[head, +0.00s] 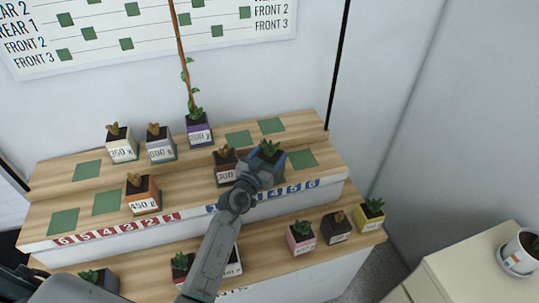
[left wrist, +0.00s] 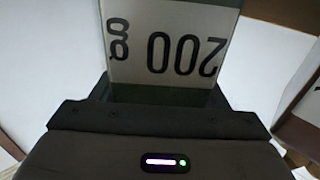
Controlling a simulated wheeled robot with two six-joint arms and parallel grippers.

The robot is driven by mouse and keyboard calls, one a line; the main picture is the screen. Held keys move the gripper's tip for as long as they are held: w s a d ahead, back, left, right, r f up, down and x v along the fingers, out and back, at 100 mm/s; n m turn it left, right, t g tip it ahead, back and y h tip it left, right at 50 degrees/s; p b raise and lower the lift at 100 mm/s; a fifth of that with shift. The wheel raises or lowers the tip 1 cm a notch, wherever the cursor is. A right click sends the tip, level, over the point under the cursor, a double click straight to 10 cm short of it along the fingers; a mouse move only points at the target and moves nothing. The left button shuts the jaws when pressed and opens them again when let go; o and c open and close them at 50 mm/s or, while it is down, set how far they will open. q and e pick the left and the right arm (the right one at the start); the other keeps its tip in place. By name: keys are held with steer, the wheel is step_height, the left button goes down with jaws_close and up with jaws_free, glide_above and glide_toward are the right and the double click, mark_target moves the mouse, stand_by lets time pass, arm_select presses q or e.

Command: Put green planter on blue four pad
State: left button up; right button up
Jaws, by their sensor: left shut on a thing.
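My left gripper (head: 264,160) is shut on a planter with a small green plant (head: 270,148) at the right part of the upper shelf. In the left wrist view the held planter's label (left wrist: 170,45) reads 200 g upside down, with a dark green band (left wrist: 165,95) beside it. The planter is over the front-row spot between the brown 300 planter (head: 226,167) and a bare green pad (head: 302,159). The blue number strip (head: 298,188), with its 4, runs along the shelf edge below. The gripper hides the pad under the planter; I cannot tell whether the planter touches it.
A purple planter (head: 199,132) with a tall stem and two white-labelled planters (head: 122,148) stand in the back row. An orange 450 g planter (head: 142,195) is at the left front. Pink (head: 300,238), dark (head: 336,227) and yellow (head: 369,215) planters stand on the lower shelf.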

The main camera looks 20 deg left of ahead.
arm_select(q)
steer(key=shift+f, duration=0.45)
steer(key=o, duration=1.2)
steer(key=shift+c, duration=0.2)
steer(key=s+a, duration=0.2)
steer(key=s, duration=0.8)
steer(key=shift+s+p, duration=0.3)
steer(key=shift+s, duration=0.05)
